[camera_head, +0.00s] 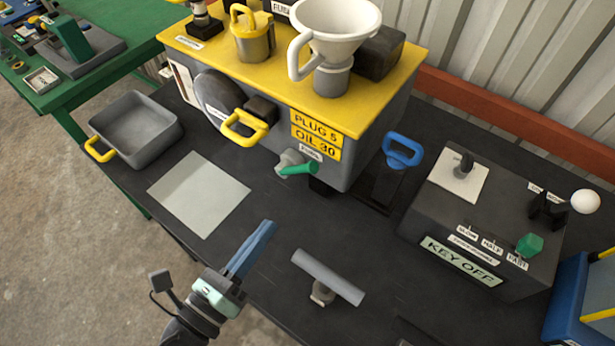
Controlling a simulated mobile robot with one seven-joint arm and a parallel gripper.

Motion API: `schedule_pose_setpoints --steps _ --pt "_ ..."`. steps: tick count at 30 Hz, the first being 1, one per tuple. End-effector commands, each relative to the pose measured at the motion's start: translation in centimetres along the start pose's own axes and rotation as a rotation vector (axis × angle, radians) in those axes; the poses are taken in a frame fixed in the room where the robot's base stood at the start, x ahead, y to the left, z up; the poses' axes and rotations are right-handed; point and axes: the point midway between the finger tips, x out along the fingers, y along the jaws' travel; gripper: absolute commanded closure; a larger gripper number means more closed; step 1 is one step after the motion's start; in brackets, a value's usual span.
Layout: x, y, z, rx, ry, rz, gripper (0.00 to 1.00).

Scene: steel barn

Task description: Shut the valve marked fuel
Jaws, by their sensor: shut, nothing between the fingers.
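The valve (291,161) sits low on the front face of the grey, yellow-topped machine (372,130). Its green lever (300,169) points to the right, nearly level along the front face. A small white label (311,152) above the lever seems to read fuel, though it is tiny. My gripper (270,225) is at the lower middle, its long blue fingers closed together and empty. It points up and right towards the valve, apart from it. Nothing covers the lever.
A grey tray (135,128) and pale mat (199,194) lie left. A grey T-shaped bar (328,277) is right of my gripper. A blue handle (402,151) and control box (480,220) stand right. A yellow handle (244,127) juts out left of the valve.

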Motion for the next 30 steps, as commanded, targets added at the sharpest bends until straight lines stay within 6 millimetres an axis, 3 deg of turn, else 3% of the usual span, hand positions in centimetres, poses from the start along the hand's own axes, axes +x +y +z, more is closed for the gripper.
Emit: schedule_pose_setpoints --steps 6,19,23,30 --pt "-0.5 -0.2 0.1 -0.149 0.000 -0.011 1.00" --pt "-0.2 -0.2 0.1 -0.158 0.001 -0.012 1.00" --pt "1.4 -0.2 0.1 -0.158 0.002 -0.014 1.00" --pt "5.9 -0.3 0.2 -0.156 0.002 -0.014 1.00"
